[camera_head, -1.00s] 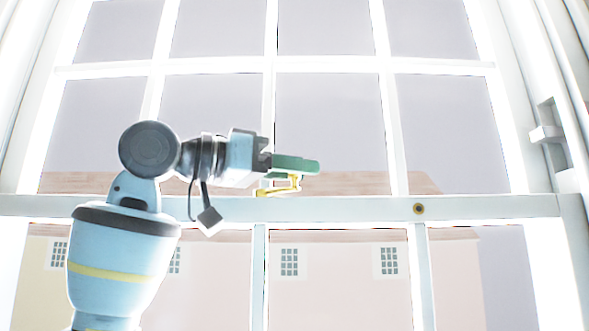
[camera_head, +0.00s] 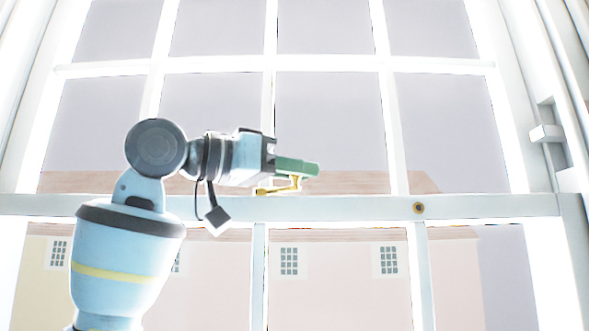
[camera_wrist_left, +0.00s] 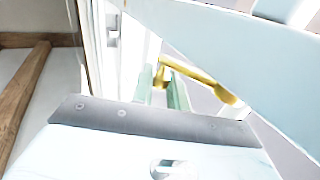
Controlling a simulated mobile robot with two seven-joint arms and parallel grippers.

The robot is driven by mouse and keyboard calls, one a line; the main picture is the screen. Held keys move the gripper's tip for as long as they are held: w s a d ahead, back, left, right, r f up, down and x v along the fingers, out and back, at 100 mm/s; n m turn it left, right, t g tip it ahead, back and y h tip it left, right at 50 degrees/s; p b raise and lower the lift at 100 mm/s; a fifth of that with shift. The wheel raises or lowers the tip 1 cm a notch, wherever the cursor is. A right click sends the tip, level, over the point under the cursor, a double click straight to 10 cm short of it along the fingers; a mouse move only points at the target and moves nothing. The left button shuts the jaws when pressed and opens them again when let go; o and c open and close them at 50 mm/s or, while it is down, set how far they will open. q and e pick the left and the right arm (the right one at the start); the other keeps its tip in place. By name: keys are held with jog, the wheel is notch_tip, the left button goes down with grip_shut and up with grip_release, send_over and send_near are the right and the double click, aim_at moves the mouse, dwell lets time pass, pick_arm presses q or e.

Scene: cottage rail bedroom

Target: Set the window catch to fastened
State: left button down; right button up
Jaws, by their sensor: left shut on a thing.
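The brass window catch (camera_head: 280,188) sits on the white meeting rail of the sash window, a little left of the middle in the head view. In the left wrist view the catch (camera_wrist_left: 205,80) shows as a yellow arm with a knob at one end. My left gripper (camera_head: 300,167) comes in from the left just above the rail. Its green fingers (camera_wrist_left: 160,90) are shut on the knob end of the catch, one finger on each side. The catch arm lies roughly along the rail in the head view. My right gripper is not in view.
The meeting rail (camera_head: 480,206) runs across the window, with a round brass fitting (camera_head: 419,208) to the right of the catch. White glazing bars and panes stand close behind my gripper. A pale block (camera_head: 546,133) sits in the right frame.

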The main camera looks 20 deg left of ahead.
pick_arm(q)
jog(key=n+t+y, duration=0.1)
jog(key=w+n+t+y, duration=0.1)
jog(key=n+t+y, duration=0.1)
jog(key=y, duration=0.1)
jog(key=shift+w+d, duration=0.1)
jog(key=shift+w, duration=0.25)
jog(key=shift+w+n+t+y, duration=0.4)
jog(key=shift+n+y, duration=0.3)
jog(key=shift+y, duration=0.25)
jog(key=shift+w+n+t+y, duration=0.25)
jog(key=shift+n+t+y, duration=0.15)
jog(key=shift+n+y, duration=0.45)
jog(key=shift+a, duration=0.2)
jog(key=c, duration=1.4)
grip_release()
jog(key=shift+w, duration=0.1)
jog(key=shift+c, duration=0.2)
jog(key=v, duration=0.7)
jog(key=shift+s, duration=0.4)
